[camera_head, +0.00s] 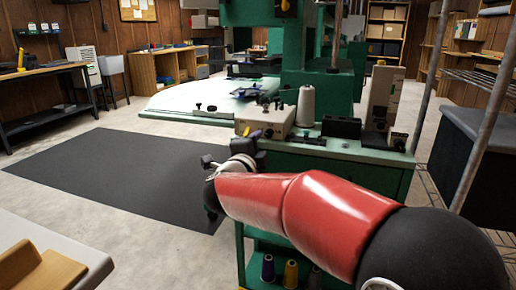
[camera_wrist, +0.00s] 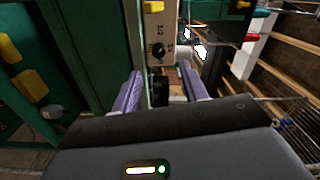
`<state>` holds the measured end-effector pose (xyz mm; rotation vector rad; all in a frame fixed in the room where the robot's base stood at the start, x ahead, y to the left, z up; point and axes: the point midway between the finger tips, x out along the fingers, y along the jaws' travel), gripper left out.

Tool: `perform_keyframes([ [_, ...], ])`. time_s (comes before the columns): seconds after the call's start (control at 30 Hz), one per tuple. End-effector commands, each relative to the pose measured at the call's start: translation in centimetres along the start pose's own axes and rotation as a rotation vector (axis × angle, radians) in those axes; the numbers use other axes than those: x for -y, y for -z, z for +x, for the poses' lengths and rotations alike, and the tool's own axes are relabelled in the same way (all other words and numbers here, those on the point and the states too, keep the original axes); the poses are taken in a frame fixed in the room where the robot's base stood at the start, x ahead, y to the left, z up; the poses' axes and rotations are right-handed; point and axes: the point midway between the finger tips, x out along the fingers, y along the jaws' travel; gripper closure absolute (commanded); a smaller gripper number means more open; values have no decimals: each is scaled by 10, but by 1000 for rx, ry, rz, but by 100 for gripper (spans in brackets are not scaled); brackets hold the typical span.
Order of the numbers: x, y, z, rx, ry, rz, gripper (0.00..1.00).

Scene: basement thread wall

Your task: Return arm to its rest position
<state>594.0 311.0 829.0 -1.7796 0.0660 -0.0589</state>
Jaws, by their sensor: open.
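My gripper (camera_wrist: 163,85) is open, with its two purple fingers apart in the wrist view. I see nothing held between them. In the head view my gripper (camera_head: 256,136) is small and partly hidden by my wrist. It is at the near edge of the green cabinet, close in the picture to a cream box (camera_head: 267,118). A light panel with a black knob (camera_wrist: 158,30) shows beyond the fingers in the wrist view. My red arm reaches from the lower right toward the cabinet.
The green cabinet (camera_head: 330,150) bears a white thread cone (camera_head: 306,106) and a grey-white box (camera_head: 383,92). Thread spools (camera_head: 291,272) stand low in it. A metal rack post (camera_head: 485,140) is at right, a white table (camera_head: 95,262) at lower left. The black mat (camera_head: 120,175) is clear.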

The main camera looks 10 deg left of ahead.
Motion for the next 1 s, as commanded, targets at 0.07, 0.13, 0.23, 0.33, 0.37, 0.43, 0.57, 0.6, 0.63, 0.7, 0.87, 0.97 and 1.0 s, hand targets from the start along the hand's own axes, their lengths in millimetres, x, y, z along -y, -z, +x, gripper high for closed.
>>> perform_keyframes([
  [0.07,3,3,0,8,6,-6,56],
  [0.13,9,10,0,37,19,-31,56],
  [0.23,23,31,-3,128,52,-120,56],
  [0.33,30,61,-18,258,73,-279,56],
  [0.37,28,71,-25,300,73,-336,56],
  [0.43,17,94,-44,393,55,-476,56],
  [0.57,-26,143,-91,552,-41,-738,56],
  [0.6,-43,159,-109,598,-86,-816,56],
  [0.63,-57,172,-123,631,-125,-871,56],
  [0.7,-90,200,-155,703,-222,-983,56],
  [0.87,-154,254,-225,836,-447,-1158,56],
  [0.97,-181,278,-260,895,-560,-1216,56],
  [1.0,-189,285,-270,913,-597,-1230,56],
])
